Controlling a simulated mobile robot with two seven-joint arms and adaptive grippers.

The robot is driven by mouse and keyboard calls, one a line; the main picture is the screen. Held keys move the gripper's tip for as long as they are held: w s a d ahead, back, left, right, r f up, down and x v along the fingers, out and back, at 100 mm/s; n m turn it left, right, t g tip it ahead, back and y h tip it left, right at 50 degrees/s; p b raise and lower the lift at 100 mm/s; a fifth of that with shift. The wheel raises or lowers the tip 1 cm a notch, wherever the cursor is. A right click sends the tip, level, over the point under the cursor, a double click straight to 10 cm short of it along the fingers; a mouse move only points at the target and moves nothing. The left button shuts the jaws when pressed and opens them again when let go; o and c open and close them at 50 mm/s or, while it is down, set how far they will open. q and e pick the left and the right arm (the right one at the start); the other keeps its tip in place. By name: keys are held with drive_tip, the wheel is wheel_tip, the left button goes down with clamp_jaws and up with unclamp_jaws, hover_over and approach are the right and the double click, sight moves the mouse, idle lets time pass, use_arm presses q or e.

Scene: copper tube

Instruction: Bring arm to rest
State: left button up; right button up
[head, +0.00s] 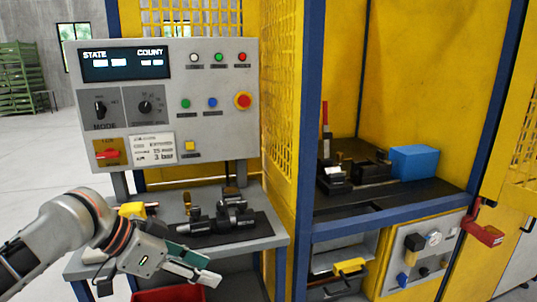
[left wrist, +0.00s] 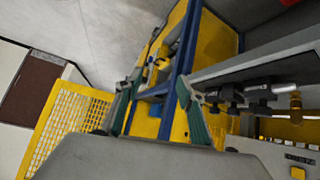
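My left gripper (head: 205,268) is in front of the grey bench below the control panel, pointing right in the head view. In the left wrist view its two green-padded fingers (left wrist: 155,98) are spread apart with nothing between them. A black clamp fixture (head: 222,216) stands on the bench's dark plate, behind and above the gripper and apart from it. The fixture also shows at the right of the left wrist view (left wrist: 240,93), with a copper-coloured upright piece (left wrist: 295,105) at its end. My right gripper is in neither view.
A control panel (head: 205,120) rises behind the bench (head: 265,240). A red bin (head: 168,295) is below the gripper. To the right, a yellow cell with blue posts (head: 306,120) holds a black machine (head: 345,178) and a blue block (head: 414,161). Open floor (head: 40,160) lies at the left.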

use_arm(q)
wheel_tip(320, 180, down, 21)
drive_tip(key=w+d+n+t, duration=0.1)
drive_tip(key=d+n+t, duration=0.1)
drive_tip(key=n+t, duration=0.3)
drive_tip(key=s+a+f+y, duration=0.2)
drive_tip(key=s+a+f, duration=0.2)
drive_tip(key=s+f, duration=0.5)
drive_tip(key=s+a+f+n+t+y, duration=0.1)
drive_tip(key=s+a+f+y, duration=0.2)
drive_tip(key=s+f, duration=0.6)
drive_tip(key=shift+a+n+y, duration=0.3)
drive_tip(key=shift+a, duration=0.45)
